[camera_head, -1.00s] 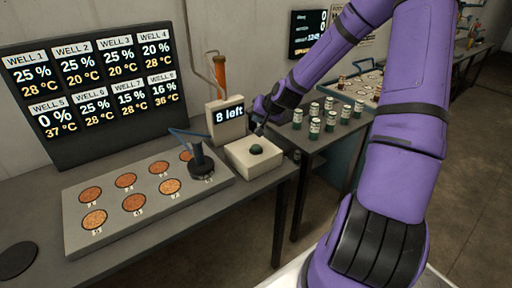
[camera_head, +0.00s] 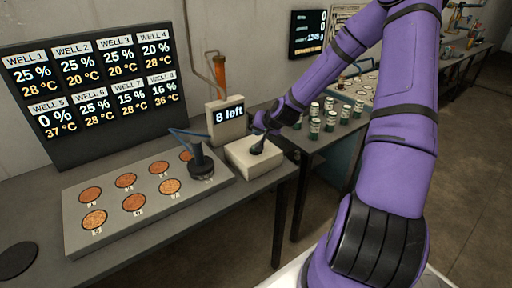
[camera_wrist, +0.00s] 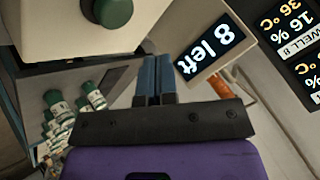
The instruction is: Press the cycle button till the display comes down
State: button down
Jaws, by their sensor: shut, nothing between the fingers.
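The green cycle button (camera_wrist: 113,10) sits on a pale box (camera_head: 238,160), and it shows at the top of the wrist view. The small display (camera_head: 229,110) behind the box reads "8 left"; it also shows upside down in the wrist view (camera_wrist: 212,46). My gripper (camera_head: 259,146) is over the button's box, its tips at or just above the button in the head view and hiding most of it. In the wrist view my two blue fingers (camera_wrist: 157,68) are together with nothing between them, and the button appears beside their tips. I cannot tell whether they touch it.
A plate of round wells (camera_head: 150,190) with a dark-handled tool (camera_head: 200,162) on it lies left of the box. A large well readout (camera_head: 92,95) stands behind. Several capped vials (camera_head: 330,118) stand on the table to the right.

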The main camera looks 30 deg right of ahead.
jog(key=shift+f, duration=1.65)
jog(key=shift+f, duration=0.95)
dwell(1.7)
jog(key=shift+r, duration=1)
jog(key=shift+r, duration=2.55)
